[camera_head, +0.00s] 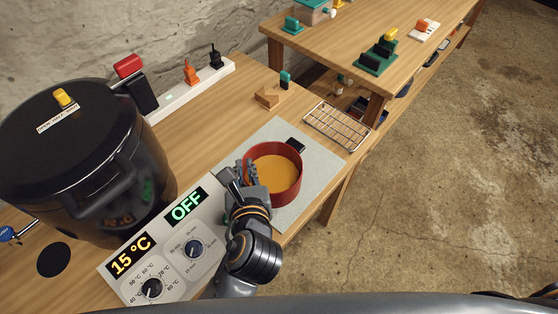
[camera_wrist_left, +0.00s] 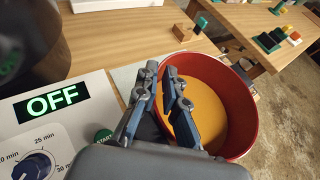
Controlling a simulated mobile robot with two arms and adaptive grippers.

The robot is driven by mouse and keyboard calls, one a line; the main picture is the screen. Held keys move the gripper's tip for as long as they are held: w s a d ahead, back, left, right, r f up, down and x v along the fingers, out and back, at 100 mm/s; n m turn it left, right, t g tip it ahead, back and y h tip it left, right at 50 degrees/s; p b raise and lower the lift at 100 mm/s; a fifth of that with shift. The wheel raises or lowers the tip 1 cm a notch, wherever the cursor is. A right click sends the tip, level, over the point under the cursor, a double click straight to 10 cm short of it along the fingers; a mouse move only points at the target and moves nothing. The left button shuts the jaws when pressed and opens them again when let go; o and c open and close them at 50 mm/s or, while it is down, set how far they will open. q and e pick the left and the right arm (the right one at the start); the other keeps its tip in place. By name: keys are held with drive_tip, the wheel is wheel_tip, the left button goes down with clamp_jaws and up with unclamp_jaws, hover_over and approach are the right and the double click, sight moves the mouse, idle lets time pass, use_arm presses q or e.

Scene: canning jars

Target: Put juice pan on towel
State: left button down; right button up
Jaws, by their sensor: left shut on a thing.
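The juice pan (camera_head: 277,173) is a red, round pan holding orange liquid, with a black handle on its far side. It is over the pale grey towel (camera_head: 321,163) on the wooden bench; I cannot tell whether its base touches the cloth. My left gripper (camera_head: 246,178) is shut on the pan's near-left rim. In the left wrist view, the gripper's fingers (camera_wrist_left: 160,72) are at the wall of the pan (camera_wrist_left: 213,100), with one finger inside. The pan looks about level. The fingers hide part of the rim. My right gripper is not visible.
A large black pot (camera_head: 75,160) and a control panel (camera_head: 165,250) reading 15 °C and OFF are at the left. A wire rack (camera_head: 338,125) sits just beyond the towel. A wooden block (camera_head: 267,96) and a power strip (camera_head: 190,88) are behind. The bench edge is close at right.

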sight(256, 155)
use_arm(q)
drive_tip(key=shift+d+f, duration=0.2)
drive_tip(key=shift+d, duration=0.35)
drive_tip(key=shift+w+d+f, duration=0.1)
drive_tip(key=shift+w+f, duration=0.1)
drive_tip(key=shift+w, duration=0.2)
drive_tip(key=x, duration=0.2)
drive_tip(key=d+x, duration=0.1)
drive_tip(key=x, duration=0.2)
drive_tip(key=p+x, duration=0.1)
drive_tip(key=x, duration=0.2)
drive_tip(key=shift+w+d+f, duration=0.15)
drive_tip(key=shift+w+d, duration=0.1)
drive_tip(key=shift+w+d+f+b, duration=0.15)
drive_tip(key=shift+w+f, duration=0.65)
drive_tip(key=shift+f, duration=0.7)
drive_tip(key=shift+w+f+b, duration=0.1)
drive_tip(key=shift+w+f, duration=0.7)
drive_tip(key=shift+f, duration=0.7)
drive_tip(key=shift+w+d+f+b, duration=0.15)
drive_tip(key=shift+w+f, duration=0.65)
drive_tip(key=shift+f, duration=0.7)
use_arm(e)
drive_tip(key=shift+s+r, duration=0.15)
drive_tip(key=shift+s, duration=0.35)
use_arm(q)
drive_tip(key=shift+a+f, duration=0.1)
